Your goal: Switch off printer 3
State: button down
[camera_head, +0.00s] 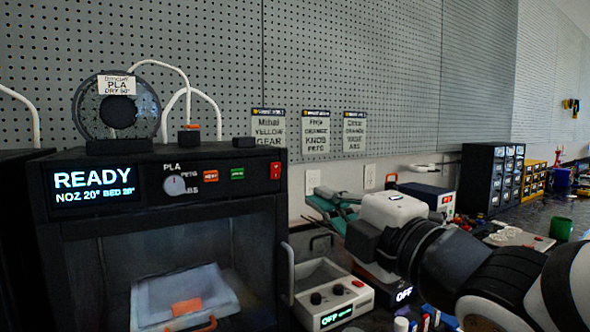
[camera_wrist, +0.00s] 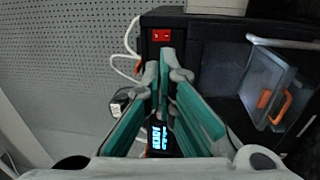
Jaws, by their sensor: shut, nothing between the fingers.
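A black printer (camera_head: 160,235) stands at the left in the head view, its screen (camera_head: 94,185) reading READY, NOZ 20°, BED 28°. I see no printer number on it. A red switch (camera_head: 275,170) sits at the right end of its front panel; it also shows in the wrist view (camera_wrist: 161,35). My gripper (camera_head: 318,197) has teal-padded fingers and is right of the printer, a little lower than the switch. In the wrist view the closed fingertips (camera_wrist: 160,70) are just below the red switch, with nothing held. I cannot tell whether they touch the panel.
The printer panel has a material knob (camera_head: 175,185), an orange button (camera_head: 211,176) and a green button (camera_head: 237,174). A spool (camera_head: 116,108) stands on top. A grey control box (camera_head: 333,295) reading OFF sits below my gripper. Drawer cabinets (camera_head: 490,175) stand further right.

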aim_at(276, 169)
jog(key=shift+p+x, duration=0.9)
jog(key=shift+p, duration=1.65)
jog(key=shift+r+p, duration=0.15)
jog(key=shift+p, duration=0.25)
jog(key=p+x, duration=0.1)
jog(key=x, duration=1)
jog(key=shift+w+a+p, duration=0.2)
jog(key=shift+w+p, duration=0.05)
jog(key=shift+p, duration=0.05)
